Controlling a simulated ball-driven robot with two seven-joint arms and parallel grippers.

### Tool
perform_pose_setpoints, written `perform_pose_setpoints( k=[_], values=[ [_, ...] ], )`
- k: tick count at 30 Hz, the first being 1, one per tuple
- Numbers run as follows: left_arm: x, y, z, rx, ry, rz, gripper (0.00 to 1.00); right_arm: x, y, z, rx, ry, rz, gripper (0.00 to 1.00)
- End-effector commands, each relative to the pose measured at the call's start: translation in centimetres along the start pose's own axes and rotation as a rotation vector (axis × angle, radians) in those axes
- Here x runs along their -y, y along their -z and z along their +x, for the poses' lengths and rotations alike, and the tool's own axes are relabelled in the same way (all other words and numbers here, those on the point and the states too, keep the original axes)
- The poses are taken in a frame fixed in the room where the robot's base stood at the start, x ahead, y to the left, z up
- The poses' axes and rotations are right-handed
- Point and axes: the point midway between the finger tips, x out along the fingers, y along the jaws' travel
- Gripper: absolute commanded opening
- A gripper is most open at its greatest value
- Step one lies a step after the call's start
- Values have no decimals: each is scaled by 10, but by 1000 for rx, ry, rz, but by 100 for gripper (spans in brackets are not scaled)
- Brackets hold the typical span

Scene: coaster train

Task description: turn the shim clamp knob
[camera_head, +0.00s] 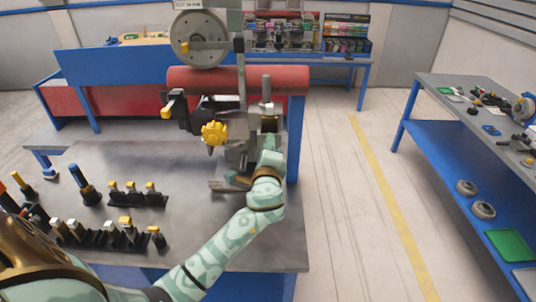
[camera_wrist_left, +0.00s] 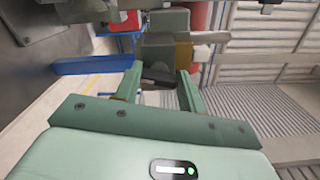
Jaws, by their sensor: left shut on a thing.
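My left gripper (camera_head: 270,152) reaches the right side of the grey machine head (camera_head: 238,150) above the workbench. In the left wrist view its two fingers (camera_wrist_left: 160,82) are shut on a dark part, which looks like the shim clamp knob (camera_wrist_left: 159,73). The fingers hide much of it, and its turn angle cannot be told. A yellow block and a pale bar stand just behind it in that view. A large yellow lobed knob (camera_head: 213,133) sits on the left of the machine, apart from the gripper. My right gripper is not in view.
The grey workbench (camera_head: 180,230) holds dark racks of yellow-topped pieces (camera_head: 137,194) at the left. A red beam (camera_head: 285,79) and a grey wheel (camera_head: 199,40) stand behind the machine. The floor at right is clear up to a blue-framed table (camera_head: 445,140).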

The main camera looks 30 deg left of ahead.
Motion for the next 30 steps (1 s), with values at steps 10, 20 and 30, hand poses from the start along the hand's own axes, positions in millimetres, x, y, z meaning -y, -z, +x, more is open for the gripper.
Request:
perform_pose_setpoints(
  k=[10,20,30],
  values=[
    [-4,1,0,0,-3,-222,17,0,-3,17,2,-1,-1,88],
    [-3,1,0,0,-3,-303,17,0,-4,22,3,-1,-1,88],
    [-3,1,0,-1,-4,-309,17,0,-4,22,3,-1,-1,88]
  ],
)
